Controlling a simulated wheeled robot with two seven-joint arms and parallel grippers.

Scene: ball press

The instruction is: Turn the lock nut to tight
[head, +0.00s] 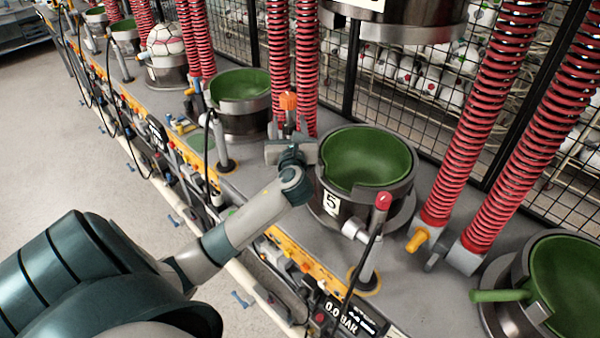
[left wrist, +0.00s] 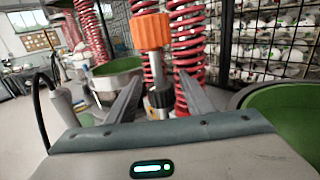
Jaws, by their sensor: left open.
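An orange ribbed knob (left wrist: 150,32) sits on top of an upright metal shaft (left wrist: 154,66), with a dark ribbed collar (left wrist: 161,98) lower down. I cannot tell for sure which of these is the lock nut. The orange knob also shows in the head view (head: 288,100), just beyond my left gripper (head: 290,139). In the left wrist view, my left gripper (left wrist: 161,86) is open, its two fingers on either side of the shaft, below the orange knob. Contact with the shaft or collar cannot be made out. My right gripper is not in view.
A green-lined bowl (head: 366,158) marked 5 stands right of my left gripper, with a red-topped lever (head: 383,201) before it. Another green bowl (head: 240,88) stands behind. Red springs (head: 487,108) and a mesh fence line the back.

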